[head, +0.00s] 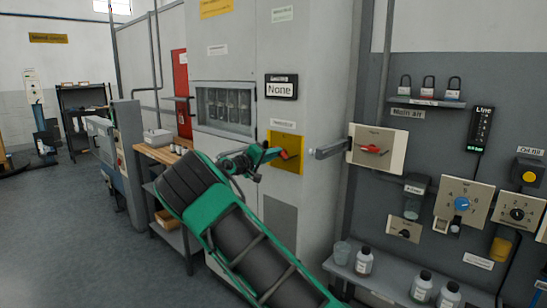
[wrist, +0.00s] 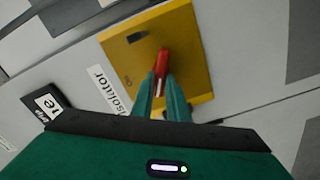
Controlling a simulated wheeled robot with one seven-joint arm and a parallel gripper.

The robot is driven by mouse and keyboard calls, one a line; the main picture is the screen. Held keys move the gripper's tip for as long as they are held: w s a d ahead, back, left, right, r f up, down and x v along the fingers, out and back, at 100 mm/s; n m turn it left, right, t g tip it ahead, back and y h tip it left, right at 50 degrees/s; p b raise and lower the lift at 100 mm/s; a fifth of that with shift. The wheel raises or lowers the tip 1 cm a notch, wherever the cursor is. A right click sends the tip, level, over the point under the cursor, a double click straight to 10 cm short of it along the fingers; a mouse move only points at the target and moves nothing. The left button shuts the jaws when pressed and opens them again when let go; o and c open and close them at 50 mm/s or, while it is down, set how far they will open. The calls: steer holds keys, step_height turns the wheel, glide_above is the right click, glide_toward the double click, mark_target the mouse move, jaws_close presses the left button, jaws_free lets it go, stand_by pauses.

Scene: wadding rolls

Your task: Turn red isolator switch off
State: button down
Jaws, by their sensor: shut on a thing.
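The red isolator switch handle (wrist: 161,64) sits on a yellow plate (wrist: 187,35) in the wrist view, with the word "Isolator" on a white label beside the plate. In the head view the handle (head: 285,155) shows on the yellow plate (head: 291,139) on the grey cabinet. My gripper (wrist: 166,80) has its green fingers on both sides of the red handle and is shut on it. In the head view my gripper (head: 276,154) reaches the plate from the left and hides part of it. Small marks on the plate are too small to read.
Right of the cabinet is another panel with a red rotary handle (head: 371,149) on a cream plate. A grey bracket (head: 331,150) juts out between them. Bottles (head: 364,262) stand on a shelf below. A workbench (head: 160,150) stands at left.

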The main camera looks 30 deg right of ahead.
steer(key=n, duration=0.6)
steer(key=shift+w+a+f, duration=0.25)
steer(key=shift+a+f, duration=0.1)
steer(key=shift+f, duration=0.15)
steer(key=c, duration=1.8)
jaws_free()
steer(key=shift+o, duration=0.4)
steer(key=shift+s+d, duration=0.1)
steer(key=v, duration=1)
steer(key=shift+a, duration=0.4)
steer(key=shift+s+d, duration=0.1)
